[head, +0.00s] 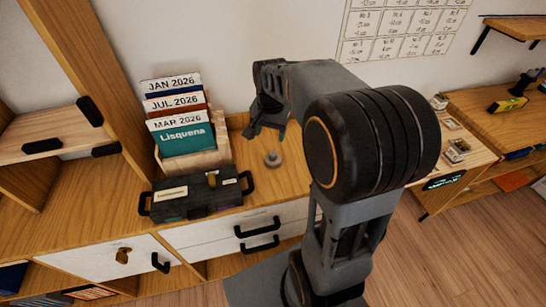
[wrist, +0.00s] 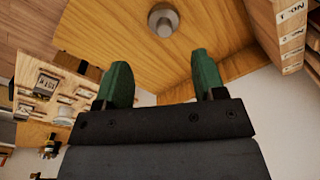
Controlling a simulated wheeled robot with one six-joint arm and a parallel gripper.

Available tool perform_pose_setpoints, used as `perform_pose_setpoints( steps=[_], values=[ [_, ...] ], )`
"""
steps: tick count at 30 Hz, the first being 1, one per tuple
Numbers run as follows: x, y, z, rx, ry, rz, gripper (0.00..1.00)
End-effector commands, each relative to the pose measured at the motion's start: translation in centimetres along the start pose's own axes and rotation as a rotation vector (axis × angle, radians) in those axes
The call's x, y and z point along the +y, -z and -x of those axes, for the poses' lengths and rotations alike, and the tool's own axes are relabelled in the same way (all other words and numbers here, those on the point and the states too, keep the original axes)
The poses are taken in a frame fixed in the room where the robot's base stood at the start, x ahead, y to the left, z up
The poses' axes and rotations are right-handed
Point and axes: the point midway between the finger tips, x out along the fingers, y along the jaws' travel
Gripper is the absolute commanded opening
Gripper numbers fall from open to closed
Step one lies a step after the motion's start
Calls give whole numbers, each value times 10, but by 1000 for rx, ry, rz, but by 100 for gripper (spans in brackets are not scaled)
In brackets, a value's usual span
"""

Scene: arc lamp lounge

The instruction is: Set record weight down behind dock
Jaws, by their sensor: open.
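The record weight appears to be the small grey round piece with a raised knob (head: 272,158), upright on the wooden cabinet top, right of the black case. It also shows at the top of the wrist view (wrist: 163,20). My gripper (head: 264,128) is above the cabinet top, behind the weight in the head view. In the wrist view its two green fingers (wrist: 161,70) are apart with nothing between them, and the weight stands clear of them. I cannot tell for sure which thing is the dock.
A black case with handles (head: 200,196) lies at the cabinet's front. Behind it stands a wooden box (head: 207,159) of dated cards. A wooden upright (head: 95,70) rises at left. A lower table (head: 478,155) with small items is at right. Bare wood surrounds the weight.

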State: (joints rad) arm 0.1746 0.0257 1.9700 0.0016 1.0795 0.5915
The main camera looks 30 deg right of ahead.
Motion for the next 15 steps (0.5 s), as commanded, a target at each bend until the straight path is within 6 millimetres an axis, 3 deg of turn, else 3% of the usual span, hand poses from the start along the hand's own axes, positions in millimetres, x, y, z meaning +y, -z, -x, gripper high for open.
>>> perform_pose_setpoints(
  steps=[3,6,15],
  values=[
    [-3,26,-9,-31,-26,-127,63],
    [-3,37,-19,-45,-40,-194,63],
    [0,41,-71,-53,-47,-234,63]
  ],
)
